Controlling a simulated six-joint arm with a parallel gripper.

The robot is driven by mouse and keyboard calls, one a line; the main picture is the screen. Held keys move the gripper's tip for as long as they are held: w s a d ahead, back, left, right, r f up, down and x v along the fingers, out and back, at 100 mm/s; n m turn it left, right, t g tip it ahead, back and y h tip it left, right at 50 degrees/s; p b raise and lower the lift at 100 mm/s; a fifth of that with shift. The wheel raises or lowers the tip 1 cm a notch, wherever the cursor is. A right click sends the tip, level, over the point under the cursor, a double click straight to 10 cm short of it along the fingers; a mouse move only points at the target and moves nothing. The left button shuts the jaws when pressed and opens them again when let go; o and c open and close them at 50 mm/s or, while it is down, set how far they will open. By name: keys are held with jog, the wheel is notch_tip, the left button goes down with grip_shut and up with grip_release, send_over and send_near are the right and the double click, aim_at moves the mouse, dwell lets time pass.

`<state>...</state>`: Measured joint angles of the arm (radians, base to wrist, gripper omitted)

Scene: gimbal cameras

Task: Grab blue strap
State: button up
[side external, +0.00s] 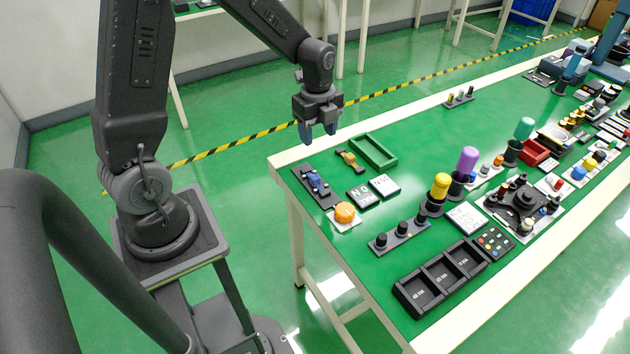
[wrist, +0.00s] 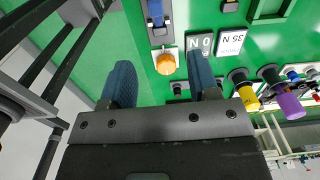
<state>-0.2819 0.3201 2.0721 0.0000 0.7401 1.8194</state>
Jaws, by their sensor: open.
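The blue strap (side external: 316,181) lies on a dark base plate (side external: 329,200) at the near left corner of the green table. In the wrist view the blue strap (wrist: 155,12) shows at the top edge, partly cut off by the frame. My gripper (side external: 318,137) hangs above the table's left end, pointing down, with its blue fingers apart and nothing between them. It is higher than the strap and clear of it. In the wrist view the fingers frame an orange knob, with the strap beyond the fingertips.
An orange knob (side external: 345,213) sits next to the strap's plate. A yellow-brown clip (side external: 349,160), two labelled blocks (side external: 384,187) and a green tray (side external: 374,152) stand to the right. Black bins (side external: 440,277) and yellow and purple-topped posts (side external: 467,160) stand farther right.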

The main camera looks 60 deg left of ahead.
jog(key=f, duration=0.1)
send_over(315, 177)
jog(key=f, duration=0.8)
jog(key=shift+w+d+f, duration=0.1)
jog(key=shift+w, duration=0.15)
jog(key=shift+s+f, duration=0.15)
jog(key=shift+f, duration=1.15)
jog(key=shift+s+f, duration=0.1)
jog(key=shift+f, duration=1.2)
jog(key=shift+c, duration=0.4)
grip_shut()
